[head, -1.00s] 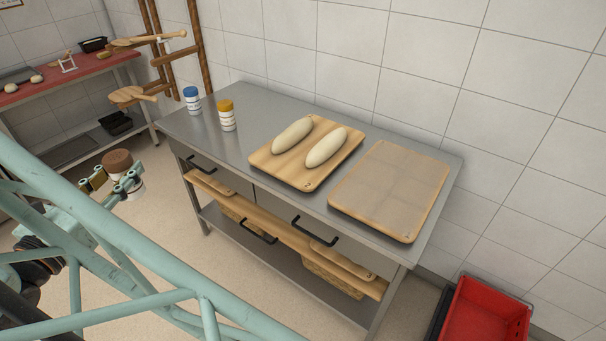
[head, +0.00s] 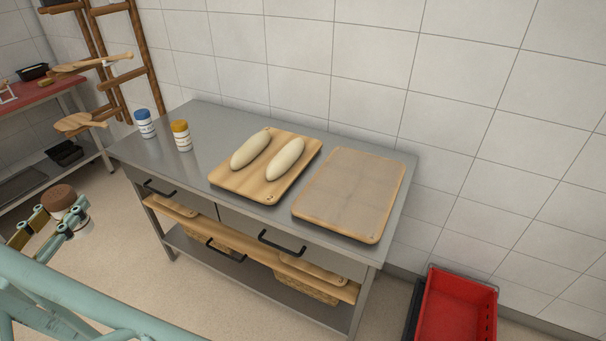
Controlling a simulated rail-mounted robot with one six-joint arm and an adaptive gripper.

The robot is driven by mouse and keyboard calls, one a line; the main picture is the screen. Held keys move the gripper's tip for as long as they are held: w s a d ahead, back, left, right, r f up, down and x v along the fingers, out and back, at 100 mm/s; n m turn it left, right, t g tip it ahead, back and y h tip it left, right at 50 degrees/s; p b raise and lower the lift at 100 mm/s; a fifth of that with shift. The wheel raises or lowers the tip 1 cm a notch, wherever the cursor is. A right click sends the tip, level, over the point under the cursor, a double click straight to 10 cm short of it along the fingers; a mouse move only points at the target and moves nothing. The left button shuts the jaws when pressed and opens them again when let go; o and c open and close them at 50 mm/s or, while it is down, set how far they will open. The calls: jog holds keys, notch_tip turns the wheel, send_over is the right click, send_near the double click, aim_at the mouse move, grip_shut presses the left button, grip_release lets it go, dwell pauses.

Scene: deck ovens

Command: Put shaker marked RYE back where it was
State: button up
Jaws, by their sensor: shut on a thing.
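My gripper (head: 46,229) is at the left edge, in front of the steel table's left end and apart from it. It is shut on a shaker with a brown lid (head: 58,198) and a white body, held upright over the floor. Its marking cannot be read; the fingers hide part of its body. A blue-lidded shaker (head: 145,124) and an orange-lidded shaker (head: 181,136) stand upright on the left end of the steel table (head: 222,125). Their labels are too small to read.
A wooden board (head: 228,184) with two dough loaves lies mid-table; a covered board (head: 349,195) lies to its right. Drawer handles (head: 282,243) stick out in front. A red crate (head: 456,310) is at lower right. A wooden rack (head: 98,60) stands behind left. Bare steel surrounds the two shakers.

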jog(key=w+d+m+h, duration=0.1)
jog(key=w+d, duration=1.2)
jog(key=d, duration=0.3)
jog(key=w+d+m+h, duration=0.1)
jog(key=w+d+h, duration=0.1)
jog(key=w+d, duration=1.3)
jog(key=w+d+f, duration=0.1)
jog(key=d+f, duration=0.1)
jog(key=d, duration=1.8)
jog(key=d+f+h, duration=0.1)
jog(key=d+f, duration=0.2)
jog(key=d, duration=1.7)
jog(key=shift+w+d+m+g, duration=0.15)
jog(key=shift+w+m+g, duration=0.15)
jog(key=shift+w+g, duration=0.1)
jog(key=shift+w, duration=0.1)
